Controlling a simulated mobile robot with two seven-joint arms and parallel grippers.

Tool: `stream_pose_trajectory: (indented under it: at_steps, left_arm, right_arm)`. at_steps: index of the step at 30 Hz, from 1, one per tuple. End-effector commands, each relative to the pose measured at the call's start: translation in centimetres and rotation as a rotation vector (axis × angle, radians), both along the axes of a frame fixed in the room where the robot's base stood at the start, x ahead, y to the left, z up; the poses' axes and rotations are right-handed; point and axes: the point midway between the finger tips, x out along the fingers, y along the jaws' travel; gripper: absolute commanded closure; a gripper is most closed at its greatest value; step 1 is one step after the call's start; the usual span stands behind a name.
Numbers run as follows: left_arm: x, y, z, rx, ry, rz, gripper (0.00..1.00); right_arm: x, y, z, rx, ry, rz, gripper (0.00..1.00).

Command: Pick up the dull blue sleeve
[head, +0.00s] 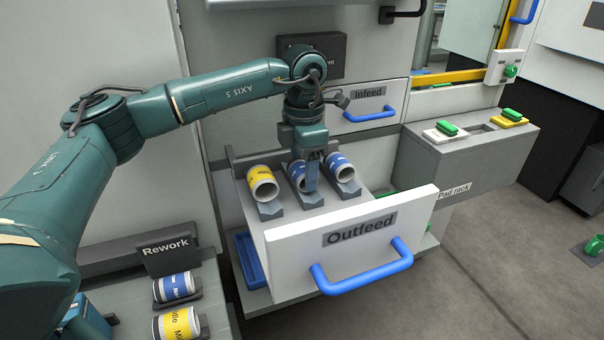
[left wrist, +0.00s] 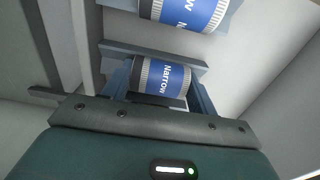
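My left gripper (head: 309,172) points down into the Outfeed drawer (head: 286,263), at the middle blue sleeve (head: 296,174). In the left wrist view its fingers (left wrist: 163,92) stand at the two ends of a blue sleeve marked "Narrow" (left wrist: 172,79). Their gap is about the sleeve's length; I cannot tell whether they press on it. The sleeve lies at the level of its cradle. Another blue sleeve (head: 343,165) lies to its right in the drawer; a neighbouring blue sleeve (left wrist: 187,10) shows at the top of the wrist view. I cannot tell which is duller. My right gripper is out of view.
A yellow sleeve (head: 262,183) lies left in the drawer. The Rework stand (head: 166,254) at lower left holds a blue sleeve (head: 174,287) and a yellow one (head: 178,325). The Infeed drawer (head: 368,106) is shut behind. A pad rack (head: 470,160) stands right; floor there is mostly clear.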

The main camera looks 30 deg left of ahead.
Motion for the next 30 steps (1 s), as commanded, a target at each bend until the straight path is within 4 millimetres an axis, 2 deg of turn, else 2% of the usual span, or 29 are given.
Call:
stream_pose_trajectory:
  at_steps: [1, 10, 18, 22, 30]
  left_arm:
    - [0.0, 0.0, 0.0, 0.0, 0.0, 0.0, 0.47]
    - [0.0, 0.0, 0.0, 0.0, 0.0, 0.0, 0.71]
    - [0.1, 0.0, 0.5, -0.001, -0.003, 0.0, 0.72]
    - [0.1, 0.0, 2.2, -0.002, -0.004, 0.0, 0.72]
    - [0.1, -0.1, 7.7, -0.002, -0.005, -0.001, 0.72]
  right_arm:
    - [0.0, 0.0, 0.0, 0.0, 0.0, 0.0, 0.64]
    - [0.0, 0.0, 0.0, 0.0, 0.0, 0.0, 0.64]
    - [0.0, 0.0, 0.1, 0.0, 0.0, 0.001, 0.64]
    - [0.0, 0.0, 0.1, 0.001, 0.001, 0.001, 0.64]
    - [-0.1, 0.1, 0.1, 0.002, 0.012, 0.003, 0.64]
